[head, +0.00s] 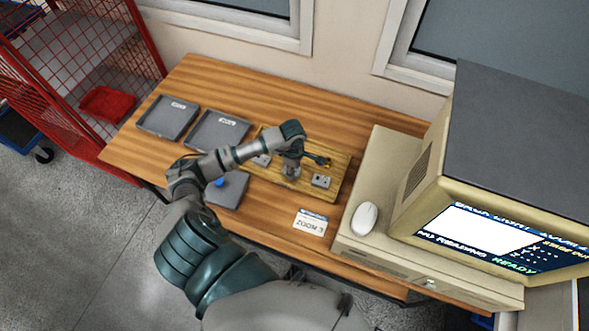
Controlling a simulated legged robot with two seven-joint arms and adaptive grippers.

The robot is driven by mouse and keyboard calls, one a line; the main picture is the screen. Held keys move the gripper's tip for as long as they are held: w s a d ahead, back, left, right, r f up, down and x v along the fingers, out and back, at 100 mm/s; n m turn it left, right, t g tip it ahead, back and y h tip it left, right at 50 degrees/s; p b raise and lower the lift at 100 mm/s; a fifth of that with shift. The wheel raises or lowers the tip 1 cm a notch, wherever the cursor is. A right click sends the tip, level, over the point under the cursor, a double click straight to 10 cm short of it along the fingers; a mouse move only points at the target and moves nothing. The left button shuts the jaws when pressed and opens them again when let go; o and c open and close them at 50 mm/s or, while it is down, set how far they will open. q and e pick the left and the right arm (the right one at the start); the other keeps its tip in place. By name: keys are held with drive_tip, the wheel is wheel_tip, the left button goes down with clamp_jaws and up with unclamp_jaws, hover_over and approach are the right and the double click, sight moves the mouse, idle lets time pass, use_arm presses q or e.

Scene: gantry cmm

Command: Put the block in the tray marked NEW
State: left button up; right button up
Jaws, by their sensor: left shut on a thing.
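My left arm reaches over the table, and its gripper (291,163) points down over the middle of a wooden board (328,194). It is shut on a small grey block (290,173), mostly hidden by the gripper. Two other small grey pieces sit on the board, one at the left (262,160) and one at the right (321,181). Two grey trays with white labels, one at the far left (152,129) and one beside it (202,146), lie flat; their labels are too small to read. My right gripper is out of view.
A white card (311,222) lies near the front edge. A beige computer (378,190) with mouse (365,218) and monitor (500,150) fills the right. A red mesh cage (90,60) stands left.

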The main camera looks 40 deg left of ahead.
use_arm(q)
drive_tip(key=shift+a+f, duration=0.45)
drive_tip(key=shift+a, duration=0.15)
drive_tip(key=o, duration=1.2)
drive_tip(key=shift+a, duration=0.25)
drive_tip(key=shift+d+r, duration=0.1)
drive_tip(key=shift+d, duration=0.5)
drive_tip(key=shift+d+r, duration=0.15)
drive_tip(key=shift+r, duration=0.05)
drive_tip(key=r, duration=1.1)
drive_tip(key=shift+a+r+p, duration=0.2)
drive_tip(key=shift+r+p, duration=0.15)
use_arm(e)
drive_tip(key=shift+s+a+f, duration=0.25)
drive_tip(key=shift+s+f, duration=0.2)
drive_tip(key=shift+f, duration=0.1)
use_arm(q)
drive_tip(key=shift+a, duration=0.15)
